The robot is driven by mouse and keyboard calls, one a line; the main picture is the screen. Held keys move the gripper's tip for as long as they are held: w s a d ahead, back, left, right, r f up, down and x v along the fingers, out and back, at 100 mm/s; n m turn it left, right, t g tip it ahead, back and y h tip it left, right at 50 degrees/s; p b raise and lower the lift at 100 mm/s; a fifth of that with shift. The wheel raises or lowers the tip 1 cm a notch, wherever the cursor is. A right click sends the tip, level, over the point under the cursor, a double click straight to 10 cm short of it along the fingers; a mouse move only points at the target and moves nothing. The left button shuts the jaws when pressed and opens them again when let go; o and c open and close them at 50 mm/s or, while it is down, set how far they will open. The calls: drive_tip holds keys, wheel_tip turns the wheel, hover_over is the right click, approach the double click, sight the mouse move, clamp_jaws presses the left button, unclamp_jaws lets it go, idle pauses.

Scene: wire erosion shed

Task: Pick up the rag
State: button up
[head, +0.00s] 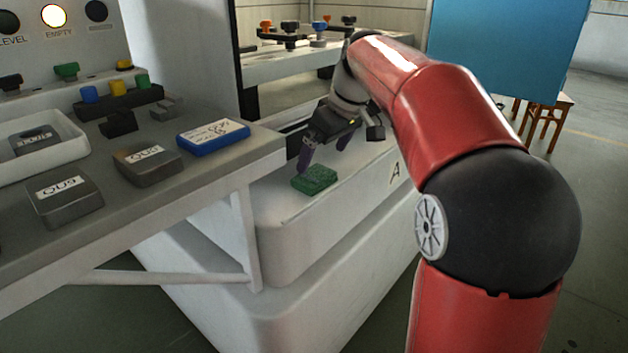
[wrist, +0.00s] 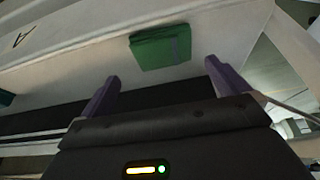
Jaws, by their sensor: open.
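The rag (head: 314,180) is a small folded green cloth lying flat on the white ledge (head: 272,213) marked A. It also shows in the wrist view (wrist: 160,47), beyond the fingertips and between their lines. My gripper (head: 324,152) is above and just behind the rag in the head view, with its purple fingers pointing down. In the wrist view the two fingers of my gripper (wrist: 162,72) stand wide apart with nothing between them. The fingers appear clear of the rag.
A grey shelf (head: 220,168) at left holds dark blocks (head: 148,164), a blue labelled block (head: 213,135) and a white tray (head: 85,150). Clamps with knobs (head: 290,35) stand behind on a white bench. A green thing (wrist: 5,97) shows at the wrist view's left edge.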

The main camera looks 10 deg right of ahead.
sight(314, 173)
drive_tip(key=x, duration=0.6)
drive_tip(key=shift+s+a, duration=0.2)
drive_tip(key=shift+a, duration=0.05)
drive_tip(key=c, duration=0.9)
